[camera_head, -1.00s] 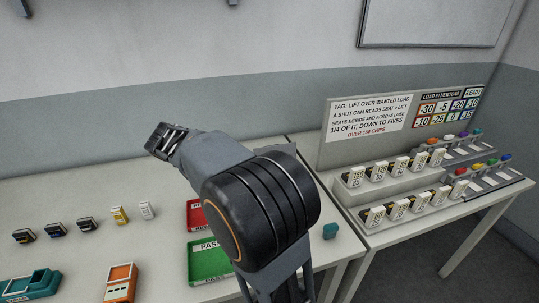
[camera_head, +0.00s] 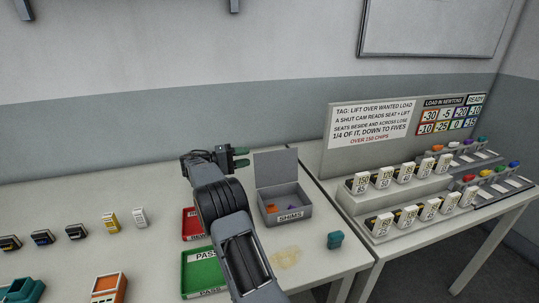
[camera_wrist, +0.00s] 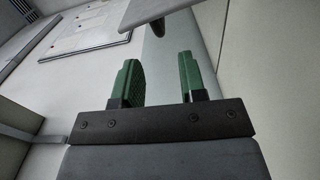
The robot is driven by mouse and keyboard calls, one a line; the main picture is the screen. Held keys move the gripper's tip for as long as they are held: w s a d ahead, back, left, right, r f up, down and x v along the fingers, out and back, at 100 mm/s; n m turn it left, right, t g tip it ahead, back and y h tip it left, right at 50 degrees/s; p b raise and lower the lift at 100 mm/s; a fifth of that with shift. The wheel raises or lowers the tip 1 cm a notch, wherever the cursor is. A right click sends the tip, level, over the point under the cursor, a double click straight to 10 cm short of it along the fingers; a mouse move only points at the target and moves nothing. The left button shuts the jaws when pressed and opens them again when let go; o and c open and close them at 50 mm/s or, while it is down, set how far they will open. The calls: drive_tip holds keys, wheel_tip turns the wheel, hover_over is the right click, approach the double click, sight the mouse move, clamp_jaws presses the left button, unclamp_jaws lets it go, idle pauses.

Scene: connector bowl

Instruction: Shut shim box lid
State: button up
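The grey shim box (camera_head: 286,212), labelled SHIMS, stands on the table right of my arm. Its lid (camera_head: 276,168) is open and upright at the back of the box. A grey plate edge, likely the lid (camera_wrist: 150,10), shows beyond the fingertips at the top.
Red (camera_head: 191,223) and green (camera_head: 203,274) trays lie left of the box, partly behind my arm. A teal block (camera_head: 335,240) sits at the table's right edge. Racks of labelled parts (camera_head: 410,195) stand on the right table. The wall is close behind.

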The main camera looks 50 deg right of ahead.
sight(270, 154)
drive_tip(key=x, duration=0.9)
drive_tip(key=shift+s+d, duration=0.15)
drive_tip(key=shift+d, duration=0.15)
drive_tip(key=shift+c, duration=0.5)
drive_tip(key=shift+f, duration=0.15)
clamp_jaws()
